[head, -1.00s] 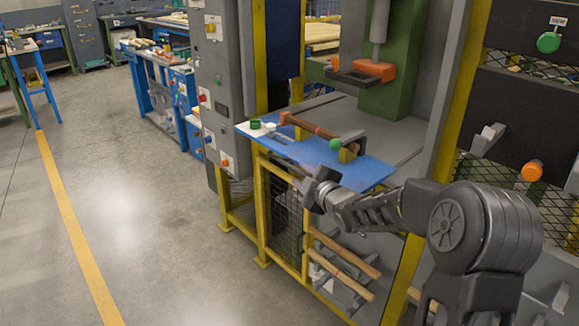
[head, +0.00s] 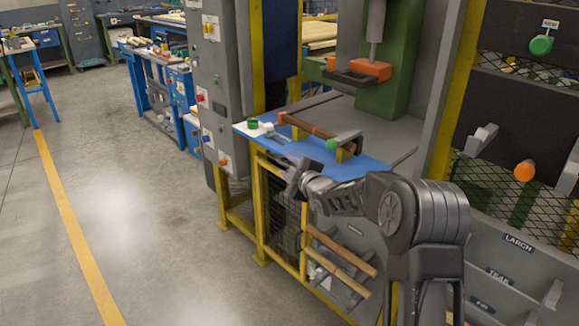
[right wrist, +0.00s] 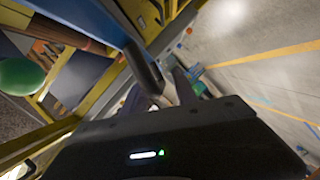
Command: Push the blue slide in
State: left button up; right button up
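The blue slide (head: 368,164) is a flat blue plate that sticks out from the front of the press. A brown turned wood piece (head: 315,130) lies across it, with an orange end at the back left and a green end (head: 331,144) at the front. My right gripper (head: 294,174) is just in front of the slide's front edge. In the right wrist view its fingers (right wrist: 161,92) stand apart beside a blue edge (right wrist: 112,28); I cannot tell whether they touch it. My left gripper is not in view.
A green and white item (head: 260,125) sits on the slide's left end. The orange and black press head (head: 358,70) hangs above. A yellow frame (head: 262,215) with wooden rods stands below. A grey control cabinet (head: 213,90) is at left. The floor at left is clear.

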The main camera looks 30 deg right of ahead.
jog(key=shift+c, duration=0.2)
grip_shut()
dwell(1.2)
